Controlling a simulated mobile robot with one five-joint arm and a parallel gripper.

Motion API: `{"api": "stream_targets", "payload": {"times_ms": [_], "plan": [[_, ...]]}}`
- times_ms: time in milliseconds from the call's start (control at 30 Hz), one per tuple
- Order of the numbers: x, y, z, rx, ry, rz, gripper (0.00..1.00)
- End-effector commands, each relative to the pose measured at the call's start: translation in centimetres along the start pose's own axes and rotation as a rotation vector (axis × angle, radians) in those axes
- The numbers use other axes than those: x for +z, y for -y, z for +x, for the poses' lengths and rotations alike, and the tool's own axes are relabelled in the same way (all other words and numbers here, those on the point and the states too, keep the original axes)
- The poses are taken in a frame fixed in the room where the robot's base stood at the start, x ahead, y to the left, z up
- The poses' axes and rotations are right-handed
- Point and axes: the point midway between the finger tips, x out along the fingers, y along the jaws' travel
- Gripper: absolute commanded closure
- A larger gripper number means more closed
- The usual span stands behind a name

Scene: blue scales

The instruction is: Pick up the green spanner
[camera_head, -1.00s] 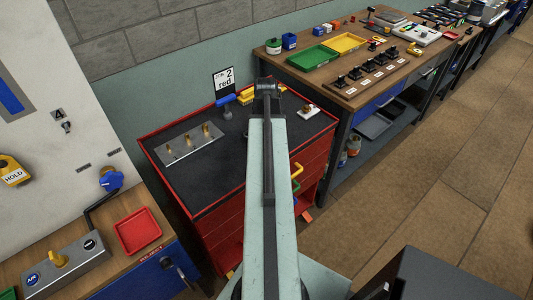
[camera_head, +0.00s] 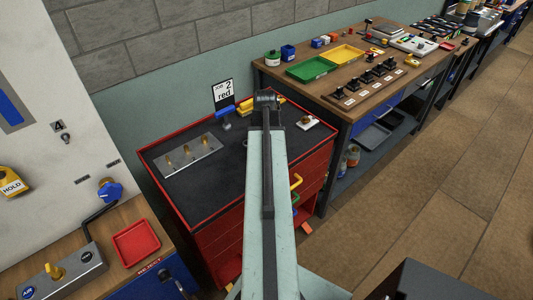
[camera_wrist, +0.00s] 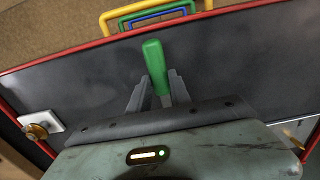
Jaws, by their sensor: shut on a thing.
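The green spanner (camera_wrist: 153,58) shows in the wrist view as a green handle standing up between the fingers. My gripper (camera_wrist: 158,88) is shut on it, above the dark top of the red cabinet. The spanner's lower end is hidden by my gripper body. In the head view my arm hides the spanner and the fingertips.
The red-rimmed cabinet top (camera_head: 215,185) holds a metal plate with brass knobs (camera_head: 187,158), a blue-handled tool (camera_head: 223,111), a yellow thing (camera_head: 245,107) and a white pad with a knob (camera_head: 306,122). Yellow, blue and green drawer handles (camera_wrist: 150,14) show at the cabinet's edge.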

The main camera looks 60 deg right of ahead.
Motion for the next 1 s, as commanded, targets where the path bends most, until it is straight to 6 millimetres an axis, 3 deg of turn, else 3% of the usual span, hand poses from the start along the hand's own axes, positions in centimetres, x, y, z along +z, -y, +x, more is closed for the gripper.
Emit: {"api": "stream_targets", "payload": {"times_ms": [33,200,400,1000], "plan": [[0.0,0.0,-1.6,0.0,0.0,0.0,1.0],[0.0,0.0,-5.3,0.0,0.0,0.0,1.0],[0.0,0.0,-8.7,0.0,0.0,0.001,1.0],[0.0,0.0,-8.8,0.0,0.0,0.001,1.0]]}}
